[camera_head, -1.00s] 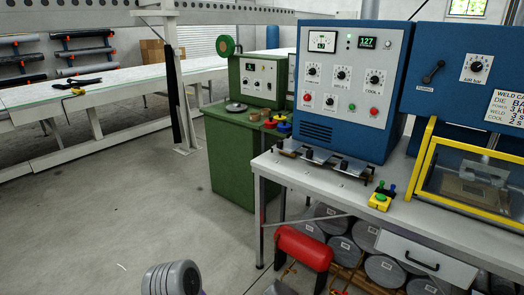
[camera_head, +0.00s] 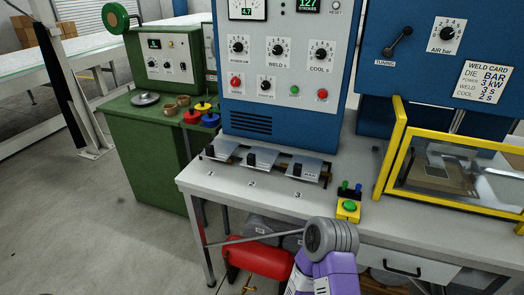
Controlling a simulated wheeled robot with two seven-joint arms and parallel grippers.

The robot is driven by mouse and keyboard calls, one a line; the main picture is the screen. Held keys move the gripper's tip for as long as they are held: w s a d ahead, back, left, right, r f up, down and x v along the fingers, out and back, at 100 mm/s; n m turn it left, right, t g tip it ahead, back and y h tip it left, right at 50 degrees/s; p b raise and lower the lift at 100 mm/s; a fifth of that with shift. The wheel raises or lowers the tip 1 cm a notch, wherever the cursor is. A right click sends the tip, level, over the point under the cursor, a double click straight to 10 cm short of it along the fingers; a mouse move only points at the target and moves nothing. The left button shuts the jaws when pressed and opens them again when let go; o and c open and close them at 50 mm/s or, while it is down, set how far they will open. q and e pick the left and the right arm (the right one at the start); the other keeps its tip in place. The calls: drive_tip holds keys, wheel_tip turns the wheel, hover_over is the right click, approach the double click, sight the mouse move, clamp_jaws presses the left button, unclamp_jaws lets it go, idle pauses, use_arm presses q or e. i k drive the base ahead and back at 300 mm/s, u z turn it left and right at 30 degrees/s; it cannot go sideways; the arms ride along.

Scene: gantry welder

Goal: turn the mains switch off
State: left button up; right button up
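The blue welder cabinet (camera_head: 285,60) stands on the bench in the head view. Its upper row has three black dials for power, weld and cool. Its lower row has a red knob (camera_head: 236,82), a black rotary knob (camera_head: 266,85), a green button (camera_head: 294,90) and a red button (camera_head: 322,94). The labels under the lower controls are too small to read, so I cannot tell which is the mains switch. The digital display is lit green. A grey ribbed joint with purple links at the bottom belongs to my arm. Neither gripper shows.
Metal plates (camera_head: 262,158) on a rail lie before the cabinet. A yellow box with a green button (camera_head: 347,210) sits at the bench's front edge. A yellow-framed guard (camera_head: 398,150) stands right. A red cylinder (camera_head: 262,257) is below. A green cabinet (camera_head: 150,135) stands left, with open floor before it.

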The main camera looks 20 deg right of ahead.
sight(235, 81)
drive_tip(key=z, duration=0.4)
drive_tip(key=i, duration=0.8)
drive_tip(key=z, duration=0.45)
